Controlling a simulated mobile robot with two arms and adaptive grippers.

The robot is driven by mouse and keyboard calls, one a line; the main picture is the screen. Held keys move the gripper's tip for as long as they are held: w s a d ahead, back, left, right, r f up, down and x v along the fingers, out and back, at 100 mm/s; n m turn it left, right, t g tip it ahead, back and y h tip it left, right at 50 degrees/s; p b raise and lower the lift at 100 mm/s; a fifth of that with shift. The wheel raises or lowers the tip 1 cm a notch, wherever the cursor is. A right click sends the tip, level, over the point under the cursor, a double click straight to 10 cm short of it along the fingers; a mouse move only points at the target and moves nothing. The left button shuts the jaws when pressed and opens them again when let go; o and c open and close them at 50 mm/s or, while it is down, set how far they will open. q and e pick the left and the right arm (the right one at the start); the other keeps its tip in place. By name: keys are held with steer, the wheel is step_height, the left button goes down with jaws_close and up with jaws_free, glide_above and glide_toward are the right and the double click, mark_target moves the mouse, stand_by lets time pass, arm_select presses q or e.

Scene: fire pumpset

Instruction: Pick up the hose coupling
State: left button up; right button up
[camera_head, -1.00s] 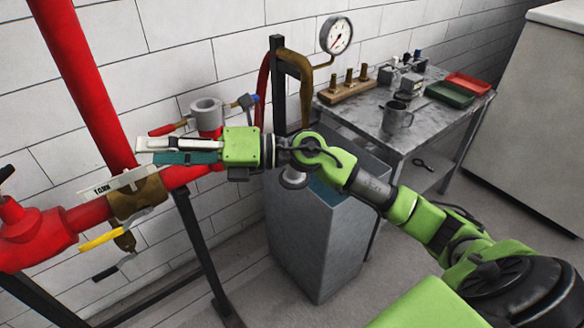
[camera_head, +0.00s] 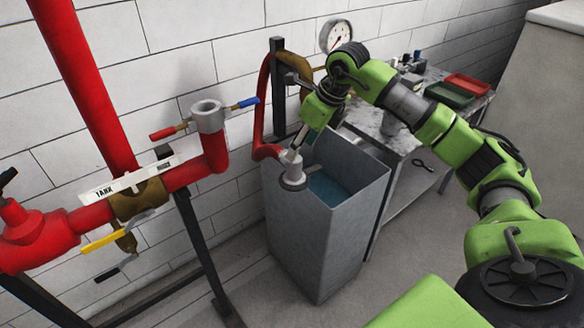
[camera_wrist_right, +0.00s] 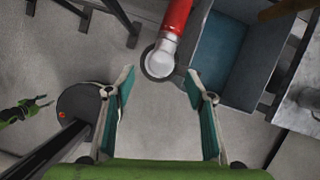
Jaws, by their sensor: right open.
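The hose coupling (camera_head: 292,177) is a pale grey cylinder with a wider ring at its lower end. It hangs at the end of a red hose by the near left wall of the grey tank. In the right wrist view the coupling (camera_wrist_right: 160,58) lies beyond and between the fingertips. My right gripper (camera_head: 294,150) is just above and behind it, partly hidden by its own wrist. In the right wrist view my right gripper (camera_wrist_right: 160,76) is open and empty, its jaws wide apart. My left gripper (camera_wrist_right: 40,104) seems to show small at the left edge there; its jaw state is unclear.
The open grey tank (camera_head: 312,238) holds bluish water. Left of it are a red pipe (camera_head: 188,173) with a valve fitting (camera_head: 209,116) and a black stand (camera_head: 202,255). A metal table (camera_head: 434,125) with red and green trays stands behind right.

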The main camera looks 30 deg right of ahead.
mark_target(294, 163)
steer(key=x, duration=0.3)
steer(key=shift+w+f, duration=0.1)
steer(key=shift+f, duration=0.1)
steer(key=shift+w+f+p, duration=0.15)
steer(key=shift+f+p, duration=0.35)
steer(key=shift+p, duration=0.2)
steer(key=p+x, duration=0.1)
steer(key=x, duration=0.2)
steer(key=shift+w+f+p, duration=0.15)
steer(key=shift+f+p, duration=0.15)
steer(key=shift+f, duration=0.05)
steer(key=shift+w+f, duration=0.1)
steer(key=shift+f, duration=0.25)
steer(key=shift+r, duration=0.15)
jaws_close()
